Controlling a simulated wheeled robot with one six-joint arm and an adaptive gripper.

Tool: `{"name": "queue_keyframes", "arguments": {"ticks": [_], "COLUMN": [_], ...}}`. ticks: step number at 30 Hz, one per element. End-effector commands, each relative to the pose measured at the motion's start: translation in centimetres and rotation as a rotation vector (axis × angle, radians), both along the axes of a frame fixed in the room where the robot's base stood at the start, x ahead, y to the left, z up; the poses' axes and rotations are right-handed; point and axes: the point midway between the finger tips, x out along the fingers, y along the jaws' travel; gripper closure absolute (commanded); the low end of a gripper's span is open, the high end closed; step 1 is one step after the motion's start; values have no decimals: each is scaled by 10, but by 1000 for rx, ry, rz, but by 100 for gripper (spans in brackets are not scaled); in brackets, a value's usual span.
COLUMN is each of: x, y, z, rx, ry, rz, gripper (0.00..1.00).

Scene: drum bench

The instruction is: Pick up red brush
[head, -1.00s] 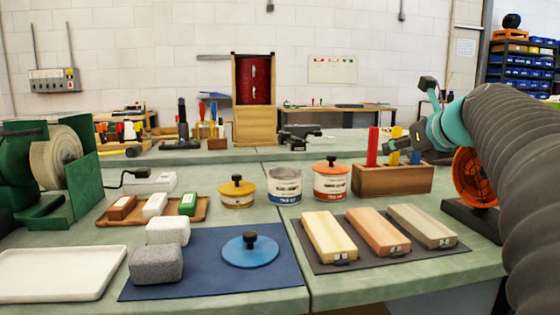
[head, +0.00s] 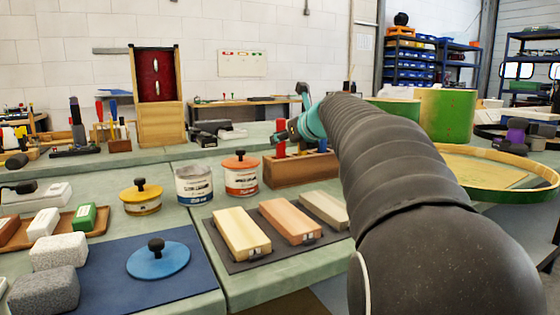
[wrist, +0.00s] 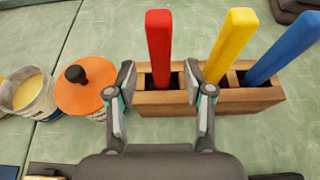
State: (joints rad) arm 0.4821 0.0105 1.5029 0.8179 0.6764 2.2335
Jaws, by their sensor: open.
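The red brush (wrist: 159,45) stands upright in the left slot of a wooden holder (wrist: 155,106); only its red handle shows. In the head view the red brush (head: 281,137) shows just beside my gripper (head: 288,134). In the wrist view my gripper (wrist: 161,82) is open, with one finger on each side of the red handle's lower part. I cannot tell whether the fingers touch it. In the head view the holder (head: 285,172) is partly hidden behind my arm.
A yellow handle (wrist: 231,42) and a blue handle (wrist: 287,47) stand to the right in the same holder. An orange-lidded can (wrist: 85,97) is close to the left finger. Wooden blocks (head: 291,222) lie on a dark mat in front.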

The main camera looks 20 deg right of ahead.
Motion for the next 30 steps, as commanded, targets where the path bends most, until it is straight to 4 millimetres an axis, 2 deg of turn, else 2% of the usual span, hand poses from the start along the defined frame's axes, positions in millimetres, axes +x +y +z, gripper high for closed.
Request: {"name": "queue_keyframes", "arguments": {"ticks": [6,14,15,20,21,30], "x": [29,34,34,34,34,34], "y": [1,0,0,0,0,0], "z": [-12,-13,-13,-13,-13,-12], "rx": [1,0,0,0,0,0], "ry": [2,0,0,0,0,0], "rz": [1,-1,-1,-1,-1,-1], "gripper": [48,48,50,90,94,94]}}
